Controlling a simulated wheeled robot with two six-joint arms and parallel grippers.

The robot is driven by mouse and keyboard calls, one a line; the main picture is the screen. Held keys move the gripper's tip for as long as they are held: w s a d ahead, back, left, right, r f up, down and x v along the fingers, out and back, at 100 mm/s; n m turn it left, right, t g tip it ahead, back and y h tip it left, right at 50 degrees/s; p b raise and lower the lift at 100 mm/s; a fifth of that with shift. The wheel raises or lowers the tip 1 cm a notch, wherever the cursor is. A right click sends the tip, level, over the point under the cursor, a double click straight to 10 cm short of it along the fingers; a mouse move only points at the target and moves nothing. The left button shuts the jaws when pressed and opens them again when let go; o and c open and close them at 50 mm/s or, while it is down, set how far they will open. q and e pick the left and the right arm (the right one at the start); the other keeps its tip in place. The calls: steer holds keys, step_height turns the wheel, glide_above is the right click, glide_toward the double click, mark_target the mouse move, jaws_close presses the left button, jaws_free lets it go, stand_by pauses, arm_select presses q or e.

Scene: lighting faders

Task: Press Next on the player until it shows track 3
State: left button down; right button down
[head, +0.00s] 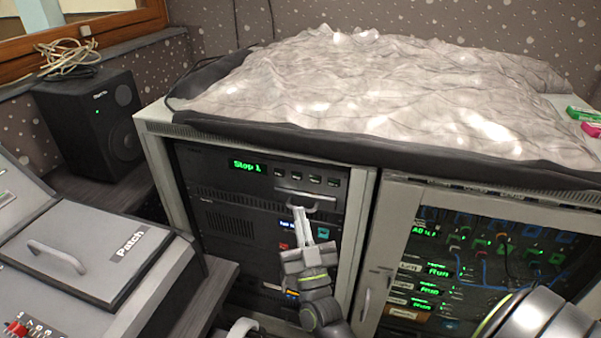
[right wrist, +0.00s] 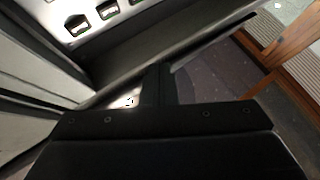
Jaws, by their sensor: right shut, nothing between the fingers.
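The player (head: 215,178) is the top black unit in the left rack. Its green display (head: 247,167) reads "Stop 1". A row of several small buttons (head: 314,180) sits right of the display; their labels are too small to read. Some of these buttons (right wrist: 78,25) show at the upper left of the right wrist view. My right gripper (head: 298,210) is shut and empty, its tips pointing up, just below the buttons and in front of a handle. It looks apart from the buttons. The fingers (right wrist: 155,85) also show in the right wrist view.
A curved grey handle (head: 305,196) lies just under the buttons. A glass-doored rack (head: 390,215) stands to the right. A crumpled grey cover (head: 390,85) lies on top. A black speaker (head: 90,120) and the Patch lid (head: 85,250) are at left.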

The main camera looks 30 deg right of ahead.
mark_target(315, 180)
steer(key=shift+s, duration=0.25)
steer(key=shift+w+d, duration=1.5)
steer(key=shift+d, duration=0.2)
steer(key=shift+w+d, duration=1.45)
steer(key=shift+d, duration=0.2)
steer(key=shift+d, duration=0.1)
steer(key=shift+w+d, duration=0.25)
